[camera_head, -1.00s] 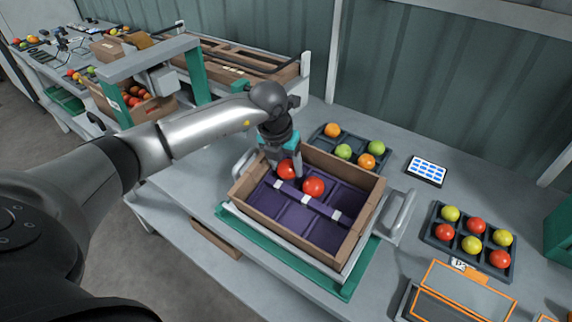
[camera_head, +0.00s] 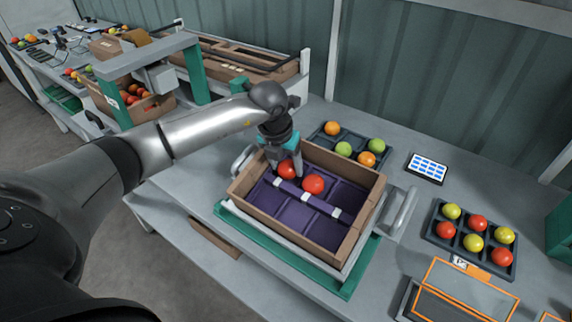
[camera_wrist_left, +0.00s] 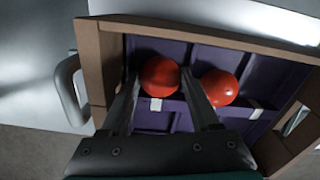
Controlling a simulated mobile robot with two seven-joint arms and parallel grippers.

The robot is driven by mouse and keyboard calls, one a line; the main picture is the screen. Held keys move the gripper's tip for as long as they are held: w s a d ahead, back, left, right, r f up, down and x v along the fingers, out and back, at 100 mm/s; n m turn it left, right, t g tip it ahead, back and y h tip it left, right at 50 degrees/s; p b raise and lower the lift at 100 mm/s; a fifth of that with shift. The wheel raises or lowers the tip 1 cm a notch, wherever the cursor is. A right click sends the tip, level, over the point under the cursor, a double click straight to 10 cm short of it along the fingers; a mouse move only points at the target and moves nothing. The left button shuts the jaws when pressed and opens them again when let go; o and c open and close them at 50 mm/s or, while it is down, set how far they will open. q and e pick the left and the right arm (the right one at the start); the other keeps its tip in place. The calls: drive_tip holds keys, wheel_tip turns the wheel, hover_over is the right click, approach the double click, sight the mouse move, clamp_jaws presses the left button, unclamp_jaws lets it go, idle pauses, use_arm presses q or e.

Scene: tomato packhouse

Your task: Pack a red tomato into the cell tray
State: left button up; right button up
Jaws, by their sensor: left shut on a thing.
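The cell tray (camera_head: 264,206) is purple with square cells and lies inside a brown-walled box. My left gripper (camera_head: 286,172) reaches down into the tray's back left part. It is shut on a red tomato (camera_head: 287,169), which also shows between the fingers in the left wrist view (camera_wrist_left: 159,76). A second red tomato (camera_head: 313,184) sits in the tray just right of the held one, and it shows right of the fingers in the left wrist view (camera_wrist_left: 219,88). I cannot tell whether the held tomato touches the cell floor. My right gripper is not in view.
The box's brown wall (camera_head: 345,165) surrounds the tray. Metal handles (camera_head: 403,213) stand at its sides. A dark tray (camera_head: 322,138) with orange and green tomatoes is behind, and another (camera_head: 433,238) with mixed tomatoes is at right. A tablet (camera_head: 427,168) lies between them.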

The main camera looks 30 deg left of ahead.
use_arm(q)
drive_tip(key=o, duration=1)
drive_tip(key=shift+a, duration=0.1)
drive_tip(key=p+v, duration=0.9)
drive_tip(key=v, duration=0.2)
idle(0.4)
idle(0.4)
